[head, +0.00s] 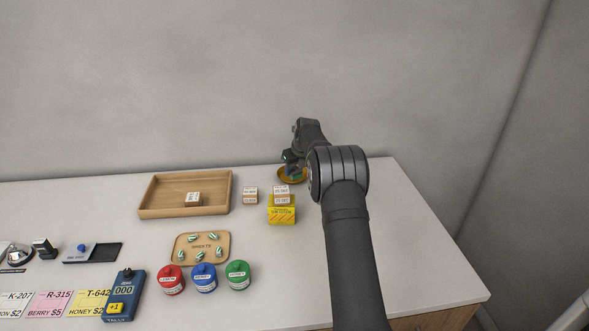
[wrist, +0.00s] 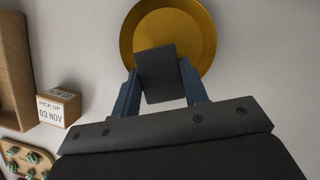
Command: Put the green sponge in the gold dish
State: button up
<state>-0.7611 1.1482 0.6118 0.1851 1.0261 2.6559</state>
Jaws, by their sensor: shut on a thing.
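The gold dish (head: 283,180) is at the back right of the counter. It also shows in the wrist view (wrist: 172,25), round and with a wide rim. My gripper (head: 291,166) is over the dish, and its blue fingers (wrist: 160,82) are shut on the sponge. In the wrist view the sponge (wrist: 157,72) shows a dark grey face that overlaps the near part of the dish. In the head view a small green part of the sponge (head: 297,177) shows within the dish's outline. I cannot tell whether the sponge touches the dish.
A wooden tray (head: 146,211) with a small box stands left of the dish. Small labelled boxes (head: 250,194) and a yellow box (head: 281,213) stand nearer. Red, blue and green jars (head: 205,280) and a mints tray (head: 178,258) are in front.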

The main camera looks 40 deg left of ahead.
jog(key=shift+f, duration=0.3)
jog(key=o, duration=0.9)
jog(key=shift+o, duration=0.2)
jog(key=shift+r, duration=0.1)
jog(key=shift+r, duration=0.3)
jog(key=v, duration=1.2)
jog(key=shift+f, duration=0.1)
